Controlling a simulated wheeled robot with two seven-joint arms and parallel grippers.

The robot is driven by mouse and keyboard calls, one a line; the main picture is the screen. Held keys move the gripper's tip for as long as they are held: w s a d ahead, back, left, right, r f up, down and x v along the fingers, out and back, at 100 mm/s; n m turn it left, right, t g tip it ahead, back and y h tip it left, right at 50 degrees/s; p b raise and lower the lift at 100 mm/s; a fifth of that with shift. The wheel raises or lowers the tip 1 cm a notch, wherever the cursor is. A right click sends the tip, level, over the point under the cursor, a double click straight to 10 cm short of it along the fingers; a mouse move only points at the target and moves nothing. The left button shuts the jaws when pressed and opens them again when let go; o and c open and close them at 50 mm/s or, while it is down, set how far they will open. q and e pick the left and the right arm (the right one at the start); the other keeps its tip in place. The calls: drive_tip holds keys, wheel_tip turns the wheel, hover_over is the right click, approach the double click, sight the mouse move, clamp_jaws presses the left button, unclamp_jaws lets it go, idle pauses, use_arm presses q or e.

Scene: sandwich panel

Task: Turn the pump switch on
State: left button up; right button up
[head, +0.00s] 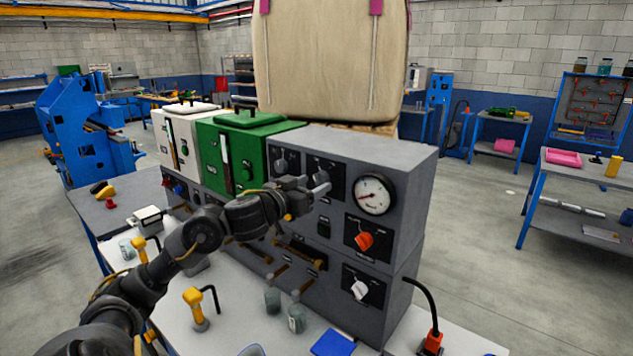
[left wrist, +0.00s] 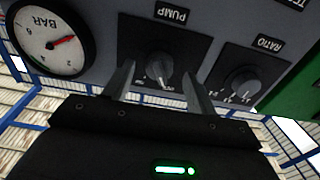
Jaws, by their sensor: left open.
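The pump switch (left wrist: 158,66) is a dark rotary knob on a black plate marked PUMP in the left wrist view. In the head view its plate (head: 326,164) is left of the round gauge, and my gripper covers much of the knob. My left gripper (head: 316,186) is open in front of the plate. In the left wrist view its two fingers (left wrist: 160,88) stand on either side of the knob. I cannot tell whether they touch it. My right gripper is not in view.
A BAR gauge (head: 372,194) and a RATIO knob (left wrist: 240,82) flank the switch. Below the gauge are an orange knob (head: 363,240) and a white knob (head: 359,290). Yellow-handled tools (head: 196,300) and small jars (head: 296,318) stand on the bench below my arm.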

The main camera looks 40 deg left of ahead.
use_arm(q)
drive_tip(key=shift+w, duration=1.1)
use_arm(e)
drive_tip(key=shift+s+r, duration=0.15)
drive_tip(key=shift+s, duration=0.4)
use_arm(q)
drive_tip(key=c, duration=1)
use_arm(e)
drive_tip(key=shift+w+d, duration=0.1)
